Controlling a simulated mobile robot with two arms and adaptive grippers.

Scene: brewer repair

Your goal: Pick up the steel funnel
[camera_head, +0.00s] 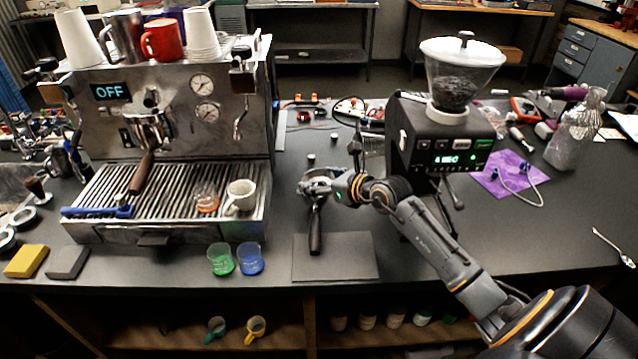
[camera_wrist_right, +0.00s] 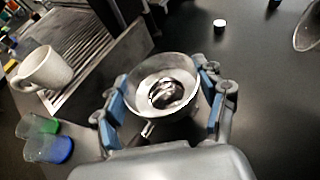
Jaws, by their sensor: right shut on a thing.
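The steel funnel (camera_wrist_right: 140,77) is a wide, shiny metal ring with a sloping inside, seen from above in the right wrist view. My right gripper (camera_wrist_right: 168,100) is shut on it, with a blue pad on each side. In the head view my right gripper (camera_head: 318,187) is over the black counter between the espresso machine and the grinder, and it largely hides the funnel. A portafilter's dark handle (camera_head: 316,235) points toward the front just below the gripper. I cannot tell whether the funnel touches the portafilter. My left gripper is not in view.
The espresso machine (camera_head: 165,140) stands at left, with a white cup (camera_head: 241,196) on its drip tray. Green (camera_head: 221,259) and blue (camera_head: 250,258) cups stand in front. A grey mat (camera_head: 350,262) lies under the handle's end. The grinder (camera_head: 440,140) stands close to my right arm.

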